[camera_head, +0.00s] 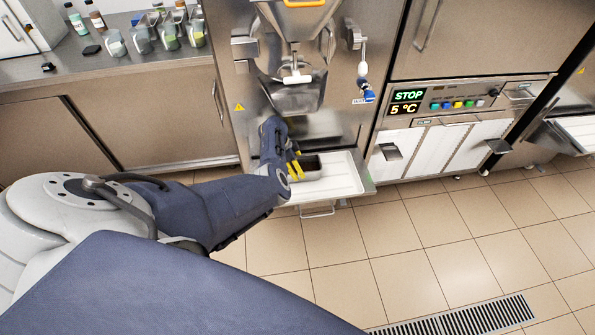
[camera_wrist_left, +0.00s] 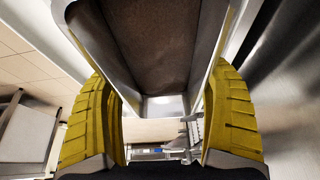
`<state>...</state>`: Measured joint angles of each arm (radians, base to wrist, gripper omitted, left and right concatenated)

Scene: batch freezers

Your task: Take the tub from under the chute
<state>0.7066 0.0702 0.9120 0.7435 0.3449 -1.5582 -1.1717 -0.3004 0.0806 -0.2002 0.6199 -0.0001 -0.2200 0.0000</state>
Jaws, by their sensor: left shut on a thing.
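The tub (camera_head: 313,168) is a small metal container over the white tray (camera_head: 343,176) below the freezer's chute (camera_head: 295,97). My left gripper (camera_head: 294,165), with yellow fingers, is at the tub's left end in the head view. In the left wrist view, the tub (camera_wrist_left: 165,106) sits between the two yellow fingers, which are shut on its sides. Its inside looks brown. I cannot tell whether the tub touches the tray or is slightly raised. My right gripper is not in view.
The steel freezer front (camera_head: 335,95) rises just behind the tub. A control panel (camera_head: 440,105) reads STOP and 5 °C at the right. A counter (camera_head: 120,58) with bottles and small containers stands at the left. Open tiled floor (camera_head: 400,230) lies in front.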

